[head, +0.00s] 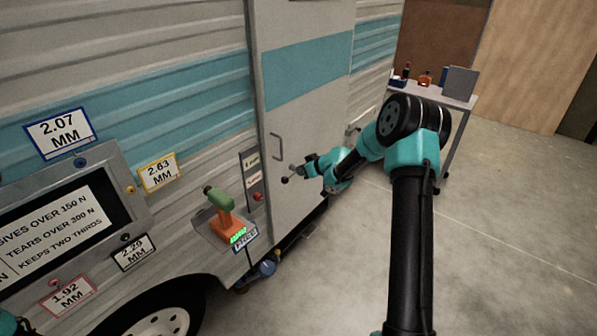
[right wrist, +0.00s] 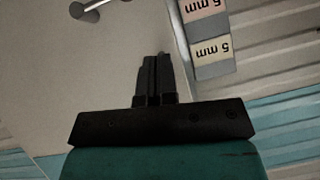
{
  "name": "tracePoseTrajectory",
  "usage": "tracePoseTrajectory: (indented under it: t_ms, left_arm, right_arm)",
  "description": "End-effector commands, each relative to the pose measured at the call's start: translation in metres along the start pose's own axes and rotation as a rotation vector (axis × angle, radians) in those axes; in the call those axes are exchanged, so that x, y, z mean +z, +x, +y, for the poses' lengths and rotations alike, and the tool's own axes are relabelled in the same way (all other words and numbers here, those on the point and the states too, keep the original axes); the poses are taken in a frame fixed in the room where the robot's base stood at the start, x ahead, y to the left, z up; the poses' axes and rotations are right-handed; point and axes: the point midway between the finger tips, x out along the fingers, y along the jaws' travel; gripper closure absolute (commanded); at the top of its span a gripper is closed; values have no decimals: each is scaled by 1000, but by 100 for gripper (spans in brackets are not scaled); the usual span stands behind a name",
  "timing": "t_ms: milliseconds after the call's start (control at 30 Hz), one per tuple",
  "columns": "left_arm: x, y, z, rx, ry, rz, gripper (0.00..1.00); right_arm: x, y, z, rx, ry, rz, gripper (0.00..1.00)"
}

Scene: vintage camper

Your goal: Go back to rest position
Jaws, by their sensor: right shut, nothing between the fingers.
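My right gripper (head: 290,174) is at the camper's grey door (head: 310,105), just below and right of the door handle (head: 276,147) in the head view. In the right wrist view its two black fingers (right wrist: 154,78) are together with nothing between them. The handle's end (right wrist: 92,8) shows at the top left there, apart from the fingers. My right arm reaches in from the bottom right of the head view. Only a teal and black bit of my left arm shows at the bottom left corner; its gripper is out of view.
A green and orange tool (head: 220,208) sits on a small shelf on the camper wall. Label cards (head: 62,132) surround a dark recessed panel. A switch strip (head: 253,180) is beside the door. A cart (head: 455,98) with small items stands behind my right arm. Floor (head: 500,230) at right is clear.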

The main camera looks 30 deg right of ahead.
Motion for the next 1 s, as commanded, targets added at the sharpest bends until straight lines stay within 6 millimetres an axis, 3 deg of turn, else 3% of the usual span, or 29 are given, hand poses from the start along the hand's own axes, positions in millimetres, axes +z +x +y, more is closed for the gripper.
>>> tracePoseTrajectory:
  t_ms: [433,567,667,767,1000]
  left_arm:
    - [0,0,0,0,0,0,38]
    - [0,0,0,0,0,0,38]
    - [0,0,0,0,0,0,38]
    - [0,0,0,0,0,0,38]
    - [0,0,0,0,0,0,38]
  right_arm:
    - [0,0,0,0,1,0,100]
    - [8,6,-8,-5,20,-8,100]
    - [25,18,-25,-15,61,-28,100]
    - [56,33,-53,-24,123,-70,100]
    - [154,53,-140,-29,293,-246,100]
